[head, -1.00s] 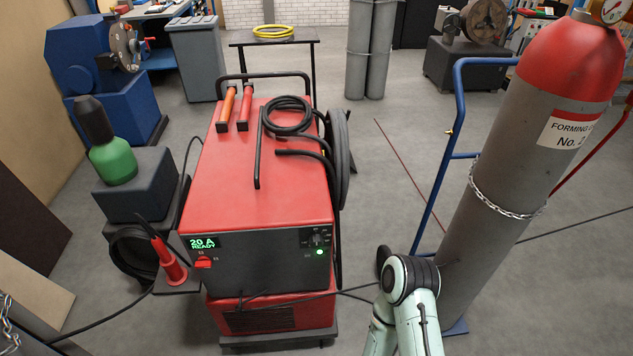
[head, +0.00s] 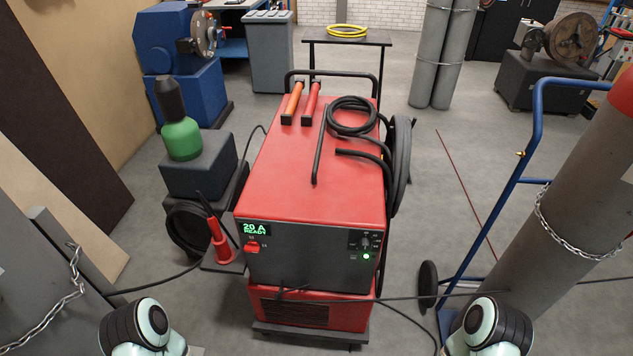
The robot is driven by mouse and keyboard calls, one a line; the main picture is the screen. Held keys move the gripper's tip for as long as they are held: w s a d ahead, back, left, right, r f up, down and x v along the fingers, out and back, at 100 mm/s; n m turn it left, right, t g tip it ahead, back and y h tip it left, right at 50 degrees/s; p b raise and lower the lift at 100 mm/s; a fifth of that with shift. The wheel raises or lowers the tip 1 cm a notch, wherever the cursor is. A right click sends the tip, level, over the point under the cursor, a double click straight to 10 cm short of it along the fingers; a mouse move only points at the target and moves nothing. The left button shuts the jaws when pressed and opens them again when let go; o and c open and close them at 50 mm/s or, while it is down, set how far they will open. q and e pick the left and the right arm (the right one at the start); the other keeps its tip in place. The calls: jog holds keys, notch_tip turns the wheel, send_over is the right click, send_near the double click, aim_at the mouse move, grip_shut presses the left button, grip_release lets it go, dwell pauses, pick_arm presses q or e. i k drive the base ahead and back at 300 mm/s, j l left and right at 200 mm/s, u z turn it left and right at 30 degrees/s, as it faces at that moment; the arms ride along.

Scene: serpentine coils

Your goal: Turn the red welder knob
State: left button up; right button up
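The red welder (head: 310,190) stands upright in the middle of the head view, its dark front panel facing me. A green lamp (head: 366,256) is lit on the right of the panel, below a small dark dial (head: 364,241). My two arms show only as pale green and black links at the bottom left and bottom right, apart from the welder. Neither gripper is in view.
A torch with a red holder (head: 220,243) stands left of the welder. A green bottle (head: 181,138) sits on a dark box behind it. A blue cart (head: 497,203) with a chained gas cylinder (head: 577,205) is at the right. Cables cross the floor.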

aim_at(365, 245)
jog(key=i+j+z, duration=0.15)
jog(key=j, duration=0.2)
jog(key=i+j+z, duration=0.1)
jog(key=i+j, duration=0.15)
jog(key=i+j+z, duration=0.15)
jog(key=j, duration=0.35)
